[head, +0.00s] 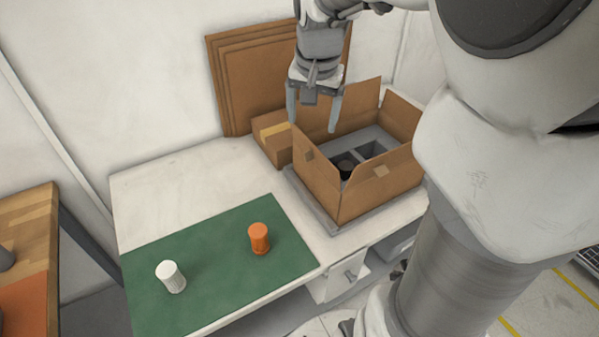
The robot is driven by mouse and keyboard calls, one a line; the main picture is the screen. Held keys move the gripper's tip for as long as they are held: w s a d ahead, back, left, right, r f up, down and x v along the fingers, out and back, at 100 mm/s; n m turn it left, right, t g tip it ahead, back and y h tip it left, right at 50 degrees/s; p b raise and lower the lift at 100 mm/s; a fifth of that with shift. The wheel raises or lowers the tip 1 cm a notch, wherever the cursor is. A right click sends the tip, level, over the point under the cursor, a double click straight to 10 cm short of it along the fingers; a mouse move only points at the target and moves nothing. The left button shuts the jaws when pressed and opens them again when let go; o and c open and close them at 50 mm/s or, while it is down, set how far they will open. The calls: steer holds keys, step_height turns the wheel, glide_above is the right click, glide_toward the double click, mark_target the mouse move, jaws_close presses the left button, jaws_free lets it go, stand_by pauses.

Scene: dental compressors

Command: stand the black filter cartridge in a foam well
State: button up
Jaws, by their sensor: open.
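A dark round thing (347,164), seemingly the black filter cartridge, shows inside the open cardboard box, in the grey foam insert (372,134). The box's front wall partly hides it, and I cannot tell whether it stands upright or how deep it sits. A square foam well (373,149) beside it to the right looks empty. My gripper (312,122) is open and points down, with nothing between its fingers. It is above the box's left back part, apart from the dark thing.
The cardboard box (350,203) has raised flaps. A smaller taped carton (272,148) stands to its left, with flat cardboard sheets (240,80) against the wall. An orange cartridge (259,238) and a white cartridge (171,276) stand on the green mat (215,252). The table's left back is clear.

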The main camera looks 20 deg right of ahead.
steer(key=s+a+r+n+t, duration=0.1)
steer(key=s+a+n, duration=0.2)
steer(key=s, duration=0.5)
steer(key=s+a+r+n+t, duration=0.1)
steer(key=s+a+n, duration=0.3)
steer(key=s, duration=0.5)
steer(key=shift+a+n+t+y, duration=0.3)
steer(key=shift+a+t+y, duration=0.1)
steer(key=shift+a, duration=0.45)
